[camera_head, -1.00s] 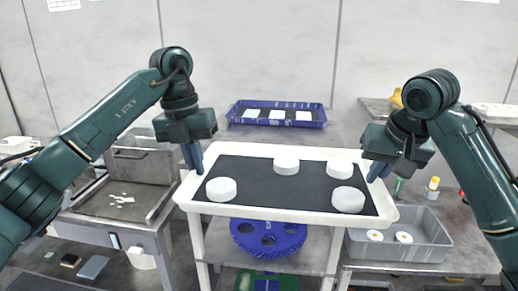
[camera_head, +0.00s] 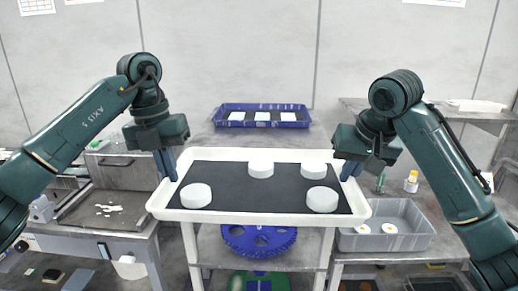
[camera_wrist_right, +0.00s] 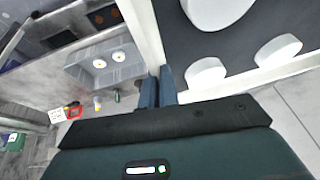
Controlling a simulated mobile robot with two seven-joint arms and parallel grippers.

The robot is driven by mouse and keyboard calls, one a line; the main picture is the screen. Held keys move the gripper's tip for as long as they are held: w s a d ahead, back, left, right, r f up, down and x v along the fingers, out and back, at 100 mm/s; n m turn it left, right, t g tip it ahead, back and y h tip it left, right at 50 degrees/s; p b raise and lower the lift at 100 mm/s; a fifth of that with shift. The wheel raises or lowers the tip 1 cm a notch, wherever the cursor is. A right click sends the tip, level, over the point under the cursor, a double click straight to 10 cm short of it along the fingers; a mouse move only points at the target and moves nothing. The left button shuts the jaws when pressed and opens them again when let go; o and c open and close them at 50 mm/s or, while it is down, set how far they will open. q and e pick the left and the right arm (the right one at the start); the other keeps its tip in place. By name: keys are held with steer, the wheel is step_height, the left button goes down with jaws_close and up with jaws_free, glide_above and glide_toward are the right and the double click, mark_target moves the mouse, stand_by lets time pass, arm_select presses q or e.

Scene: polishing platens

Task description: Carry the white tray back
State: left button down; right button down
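The white tray (camera_head: 260,217) has a raised white rim and a dark mat. My right gripper (camera_head: 350,169) is at the right rim. In the right wrist view its fingers (camera_wrist_right: 160,88) are close together with the rim (camera_wrist_right: 146,35) at them, so it looks shut on the tray. The left fingers' grip is partly hidden. The tray looks level.
A white-legged cart (camera_head: 325,255) stands under the tray; I cannot tell whether they touch. It bears a blue perforated disc (camera_head: 258,238). A blue tray (camera_head: 262,116) with white squares lies behind. A grey bin (camera_head: 400,240) is at right, a metal basin machine (camera_head: 110,205) at left.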

arm_select(q)
steer(key=shift+s+a+b, duration=0.1)
steer(key=shift+b, duration=0.3)
arm_select(e)
steer(key=shift+s, duration=0.1)
arm_select(q)
steer(key=s+b, duration=0.1)
steer(key=b, duration=0.1)
steer(key=s+b, duration=0.1)
steer(key=b, duration=0.1)
steer(key=shift+r, duration=0.3)
steer(key=shift+s, duration=0.1)
arm_select(e)
steer(key=shift+s+r, duration=0.2)
steer(key=shift+s, duration=0.35)
steer(key=shift+s+r, duration=0.15)
steer(key=shift+s, duration=0.4)
arm_select(q)
steer(key=shift+r, duration=0.1)
arm_select(e)
steer(key=shift+r, duration=0.1)
